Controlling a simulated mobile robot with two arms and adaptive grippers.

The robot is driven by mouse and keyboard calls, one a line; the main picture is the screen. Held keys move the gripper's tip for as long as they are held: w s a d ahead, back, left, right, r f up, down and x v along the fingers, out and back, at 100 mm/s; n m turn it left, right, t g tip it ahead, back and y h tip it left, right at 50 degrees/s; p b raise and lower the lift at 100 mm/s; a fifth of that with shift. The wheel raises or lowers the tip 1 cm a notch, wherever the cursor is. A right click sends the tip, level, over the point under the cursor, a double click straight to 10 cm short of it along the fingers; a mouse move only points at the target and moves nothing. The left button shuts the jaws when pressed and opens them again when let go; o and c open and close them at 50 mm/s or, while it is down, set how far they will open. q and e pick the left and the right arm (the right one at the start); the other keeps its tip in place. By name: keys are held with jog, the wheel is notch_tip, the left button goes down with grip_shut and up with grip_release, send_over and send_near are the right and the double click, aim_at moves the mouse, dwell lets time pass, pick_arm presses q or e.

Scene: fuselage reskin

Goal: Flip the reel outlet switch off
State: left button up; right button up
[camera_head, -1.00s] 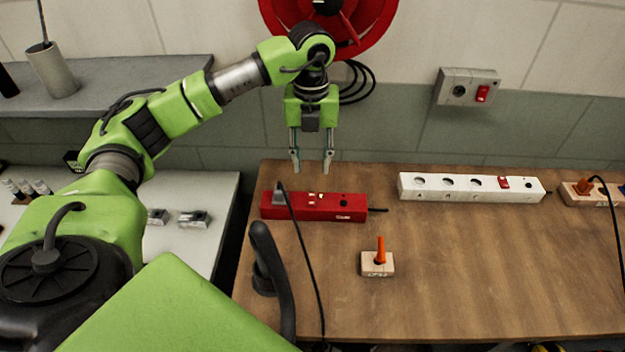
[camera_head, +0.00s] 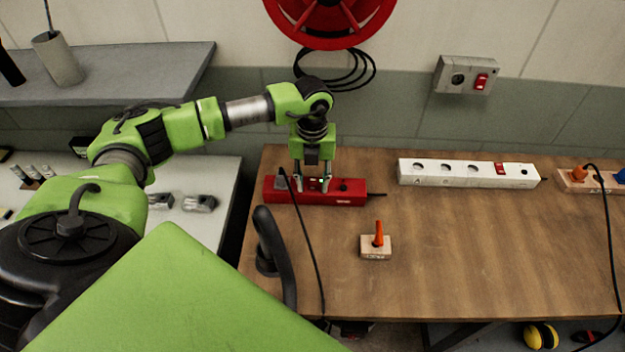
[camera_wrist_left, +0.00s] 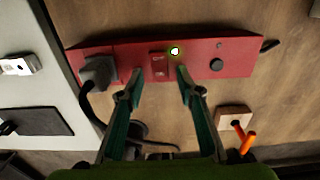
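A red outlet strip (camera_head: 345,198) lies on the wooden table below the wall reel. A grey plug (camera_wrist_left: 100,72) with a black cable sits in its left end. A small red switch (camera_wrist_left: 158,64) is at its middle, beside a glowing round light (camera_wrist_left: 174,51). A black round knob or socket (camera_wrist_left: 216,65) is to the right. My left gripper (camera_head: 312,187) is open and empty, pointing down at the strip. In the left wrist view its fingertips (camera_wrist_left: 159,80) are on either side of the switch, near the strip's edge. Contact cannot be told. My right gripper is out of view.
A red hose-like reel (camera_head: 330,18) hangs on the wall. A wall outlet (camera_head: 458,76) has a red switch. A white strip (camera_head: 450,173) lies to the right. A wooden block with an orange lever (camera_head: 377,246) stands in front. The table's front right is clear.

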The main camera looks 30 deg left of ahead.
pick_arm(q)
grip_shut()
jog(key=shift+w, duration=0.1)
jog(key=shift+w+a+g+h+b, duration=0.15)
jog(key=shift+w+g+h+b, duration=0.1)
jog(key=shift+g+h+b, duration=0.5)
jog(key=shift+r+g, duration=0.15)
jog(key=shift+g, duration=0.4)
jog(key=shift+a, duration=0.1)
